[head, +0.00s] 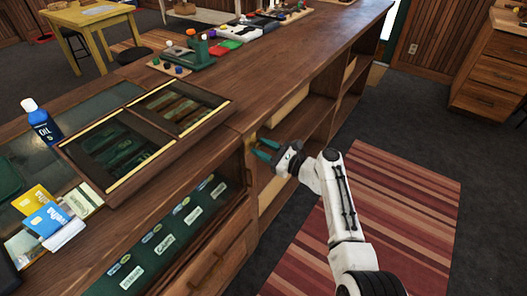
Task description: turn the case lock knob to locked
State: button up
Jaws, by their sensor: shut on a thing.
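The display case (127,185) is set in the wooden counter, with a glass top in a brass-edged frame and dark glass in front. My gripper (262,150) is at the counter's front face, just right of the case. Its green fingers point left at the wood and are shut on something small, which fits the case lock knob. The knob itself is hidden by the fingers or too small to make out, so I cannot tell which way it is turned.
A blue oil bottle (41,121) and a card holder (63,232) stand on the counter at left. Open shelves (298,122) lie behind my gripper. A striped rug (395,190) covers clear floor at right. Wooden drawers (492,85) stand far right.

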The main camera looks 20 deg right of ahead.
jog(key=n+b, duration=0.2)
jog(key=n, duration=0.1)
jog(key=n+b, duration=0.1)
jog(key=shift+f+n, duration=0.25)
jog(key=shift+n, duration=0.05)
jog(key=n+b, duration=0.3)
jog(key=shift+s+f+n, duration=0.1)
jog(key=shift+f+n, duration=0.05)
jog(key=shift+n, duration=0.25)
jog(key=n+b, duration=0.3)
jog(key=shift+a+b, duration=0.1)
jog(key=shift+b, duration=0.3)
jog(key=shift+n+b, duration=1.3)
jog(key=shift+n, duration=0.3)
jog(key=o, duration=1)
jog(key=shift+r, duration=0.2)
jog(key=v, duration=1)
jog(key=shift+s+d, duration=0.25)
jog(key=shift+s, duration=0.05)
